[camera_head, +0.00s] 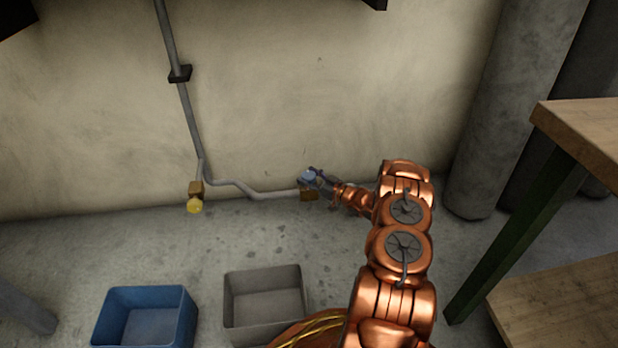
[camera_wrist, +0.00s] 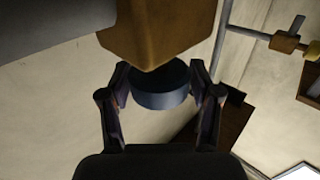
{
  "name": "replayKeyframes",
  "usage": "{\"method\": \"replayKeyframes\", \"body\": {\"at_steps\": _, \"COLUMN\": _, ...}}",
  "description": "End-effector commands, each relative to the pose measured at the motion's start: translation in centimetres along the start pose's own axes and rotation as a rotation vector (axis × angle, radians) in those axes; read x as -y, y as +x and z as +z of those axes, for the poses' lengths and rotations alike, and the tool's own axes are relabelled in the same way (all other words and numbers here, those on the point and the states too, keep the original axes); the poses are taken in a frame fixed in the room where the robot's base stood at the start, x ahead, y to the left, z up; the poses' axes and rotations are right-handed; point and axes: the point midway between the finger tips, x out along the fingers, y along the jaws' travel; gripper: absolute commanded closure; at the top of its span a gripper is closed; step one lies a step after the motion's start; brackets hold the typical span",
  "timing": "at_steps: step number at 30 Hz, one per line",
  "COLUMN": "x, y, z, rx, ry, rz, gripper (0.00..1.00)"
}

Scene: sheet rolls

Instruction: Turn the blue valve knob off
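The blue valve knob (camera_head: 309,174) is on a brass-coloured valve body at the right end of the wall pipe, low by the floor. In the wrist view the knob (camera_wrist: 160,90) is a dark blue-grey disc below the brown valve block (camera_wrist: 155,32). My gripper (camera_wrist: 160,78) has one finger on each side of the knob, apart, with what looks like a narrow gap at each side. In the head view my gripper (camera_head: 324,182) reaches the knob from the right and partly covers it.
A yellow knob (camera_head: 194,206) sits on another valve to the left. The grey pipe (camera_head: 188,115) runs up the wall. A blue bin (camera_head: 186,310) and a grey bin (camera_head: 228,310) stand on the floor. A wooden table (camera_head: 590,125) and concrete column (camera_head: 510,110) are at the right.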

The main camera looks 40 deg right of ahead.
Motion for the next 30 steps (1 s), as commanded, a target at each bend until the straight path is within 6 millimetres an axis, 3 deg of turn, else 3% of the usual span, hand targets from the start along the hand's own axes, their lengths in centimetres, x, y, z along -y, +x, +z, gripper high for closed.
{"method": "replayKeyframes", "body": {"at_steps": 11, "x": 0.02, "y": -0.01, "z": 0.02, "rx": 0.000, "ry": 0.000, "rz": 0.000, "gripper": 0.78}}
{"method": "replayKeyframes", "body": {"at_steps": 20, "x": 0.15, "y": 0.04, "z": -0.27, "rx": 0.001, "ry": 0.004, "rz": 0.041, "gripper": 0.78}}
{"method": "replayKeyframes", "body": {"at_steps": 30, "x": 0.46, "y": 0.17, "z": -0.51, "rx": 0.004, "ry": 0.007, "rz": 0.243, "gripper": 0.78}}
